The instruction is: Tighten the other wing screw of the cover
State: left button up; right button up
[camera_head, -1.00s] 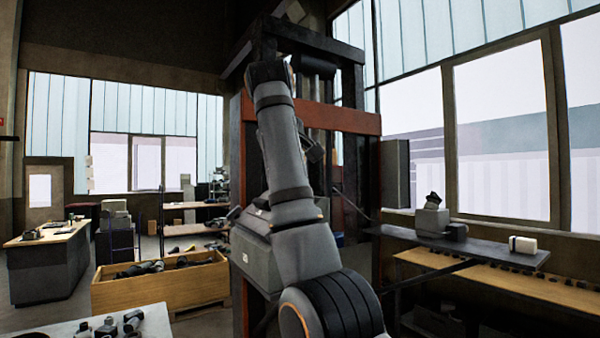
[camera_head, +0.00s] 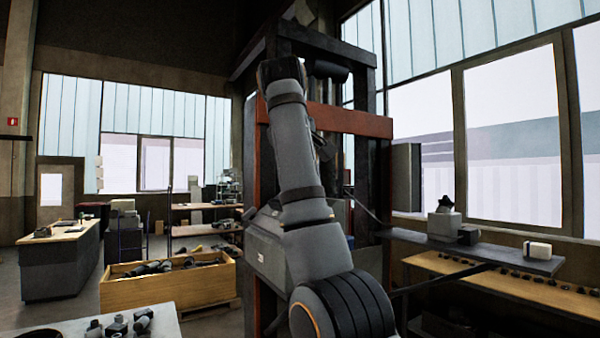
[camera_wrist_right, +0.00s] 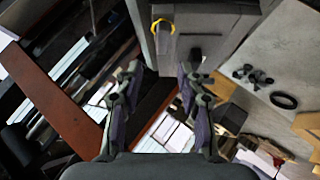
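My right gripper (camera_wrist_right: 158,95) shows in the right wrist view with its two fingers spread apart and nothing between them. Beyond the fingertips, at the top, is a grey box-like housing (camera_wrist_right: 215,22). A yellow ring-shaped part (camera_wrist_right: 162,26) and a dark knob (camera_wrist_right: 195,55) show on its near side. I cannot tell whether either is a wing screw of the cover. In the head view a grey housing (camera_head: 268,252) with a small white label sits behind my arm, partly hidden. My left gripper is not in view.
A red-brown beam (camera_wrist_right: 50,90) runs along the left of the wrist view. In the head view, a wooden crate of parts (camera_head: 165,292) and a pale table (camera_head: 60,332) lie left. A dark shelf (camera_head: 500,255) holding several items stands right.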

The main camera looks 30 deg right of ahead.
jog(key=shift+d+f, duration=0.25)
jog(key=shift+d+f+b, duration=0.5)
jog(key=shift+d+b, duration=0.05)
jog(key=shift+b, duration=0.05)
jog(key=shift+d+f+b, duration=0.2)
jog(key=shift+f+b, duration=0.25)
jog(key=shift+f, duration=0.05)
jog(key=shift+d+f+b, duration=0.3)
jog(key=shift+d+f, duration=0.05)
jog(key=shift+d, duration=0.05)
jog(key=shift+c, duration=0.2)
